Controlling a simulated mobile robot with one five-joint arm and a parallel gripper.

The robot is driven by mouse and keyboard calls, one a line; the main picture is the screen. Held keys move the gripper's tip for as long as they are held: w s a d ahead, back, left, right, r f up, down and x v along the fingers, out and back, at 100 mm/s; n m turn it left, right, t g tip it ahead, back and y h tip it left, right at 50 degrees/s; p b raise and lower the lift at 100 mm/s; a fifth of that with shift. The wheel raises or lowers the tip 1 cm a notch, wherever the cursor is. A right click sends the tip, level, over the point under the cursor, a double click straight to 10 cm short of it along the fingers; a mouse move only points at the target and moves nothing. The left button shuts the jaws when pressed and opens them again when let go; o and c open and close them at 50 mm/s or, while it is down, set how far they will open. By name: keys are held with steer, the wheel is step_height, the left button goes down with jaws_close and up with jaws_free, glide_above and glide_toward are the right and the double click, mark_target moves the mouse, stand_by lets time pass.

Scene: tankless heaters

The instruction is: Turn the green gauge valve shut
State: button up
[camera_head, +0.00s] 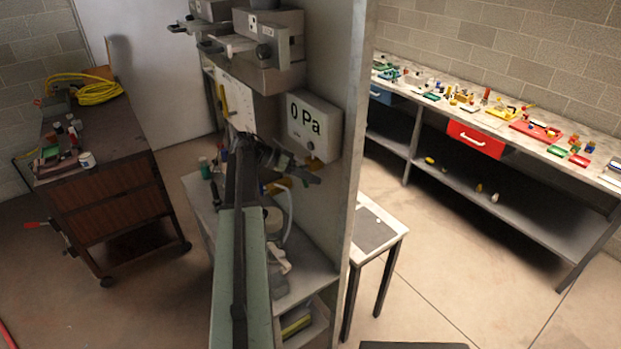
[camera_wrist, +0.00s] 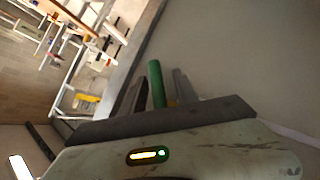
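The green valve handle (camera_wrist: 155,82) shows in the wrist view as an upright green bar. It stands between the two fingers of my gripper (camera_wrist: 158,92), which look open, with a gap visible on the right side; contact on the left is unclear. In the head view my gripper (camera_head: 285,168) is at the wall panel, just below the gauge box (camera_head: 315,127) whose display reads "0 Pa".
A yellow handle (camera_head: 222,98) is on the white panel left of the gauge. Grey boxes (camera_head: 268,45) hang above. A cluttered shelf (camera_head: 305,270) stands below. A wall edge (camera_head: 352,150) rises right of the gauge. A brown cabinet (camera_head: 105,190) stands left, with open floor between.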

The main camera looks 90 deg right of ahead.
steer(key=p+v, duration=0.4)
steer(key=v, duration=0.3)
steer(key=shift+w+r, duration=0.2)
steer(key=shift+w, duration=0.15)
